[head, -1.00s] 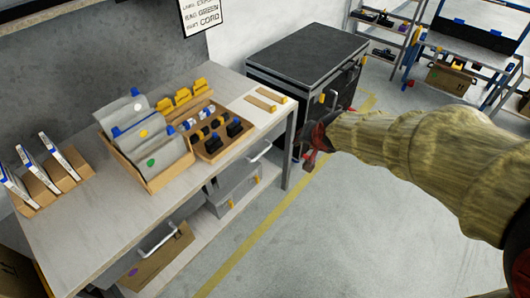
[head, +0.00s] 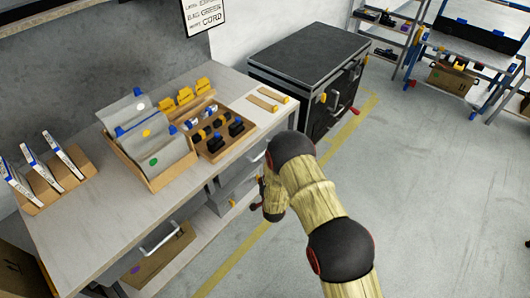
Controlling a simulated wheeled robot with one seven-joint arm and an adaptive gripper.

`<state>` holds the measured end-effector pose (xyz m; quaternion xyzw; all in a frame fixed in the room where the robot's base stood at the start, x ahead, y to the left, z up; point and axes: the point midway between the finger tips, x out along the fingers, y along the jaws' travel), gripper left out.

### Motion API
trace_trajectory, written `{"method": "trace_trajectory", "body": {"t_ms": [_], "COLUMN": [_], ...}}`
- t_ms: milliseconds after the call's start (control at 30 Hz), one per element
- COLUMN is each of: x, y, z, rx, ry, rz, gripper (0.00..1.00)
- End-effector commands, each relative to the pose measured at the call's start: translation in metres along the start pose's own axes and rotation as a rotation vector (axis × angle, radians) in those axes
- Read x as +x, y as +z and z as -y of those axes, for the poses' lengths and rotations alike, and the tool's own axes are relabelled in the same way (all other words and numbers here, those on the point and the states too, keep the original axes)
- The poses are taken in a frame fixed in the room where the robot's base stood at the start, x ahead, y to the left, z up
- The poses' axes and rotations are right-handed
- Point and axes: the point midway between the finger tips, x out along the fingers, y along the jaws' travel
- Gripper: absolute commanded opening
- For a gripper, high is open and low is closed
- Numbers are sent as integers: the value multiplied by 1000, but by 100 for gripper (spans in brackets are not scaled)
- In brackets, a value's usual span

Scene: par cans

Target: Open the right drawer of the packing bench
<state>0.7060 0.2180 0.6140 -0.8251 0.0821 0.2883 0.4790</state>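The packing bench (head: 85,225) runs along the left wall, its grey top seen from above. On its front a pale bar handle of the right drawer (head: 257,157) shows just left of my arm; the drawer looks shut, though my arm hides part of it. The left drawer's handle (head: 160,238) shows further along the front. My gripper (head: 257,206) hangs in front of the bench's right part, below the tabletop and lower in the picture than the right handle. It appears apart from the handle. My forearm covers most of it, so its opening does not show.
On the bench stand a wooden organizer (head: 160,183) with grey folders, a tray of black items (head: 215,150) and a rack of white-blue packets (head: 45,195). A dark cabinet (head: 310,60) stands beyond the bench's right end.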

Motion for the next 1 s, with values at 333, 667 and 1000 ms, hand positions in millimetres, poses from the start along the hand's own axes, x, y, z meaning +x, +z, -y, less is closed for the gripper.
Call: {"method": "trace_trajectory", "body": {"t_ms": [333, 667, 1000], "x": [-4, -22, 15], "y": [-30, -48, -65], "z": [55, 83, 110], "rx": [450, 595, 594], "ry": [-515, -721, -721], "rz": [-170, -177, -178], "gripper": [30, 30, 30]}}
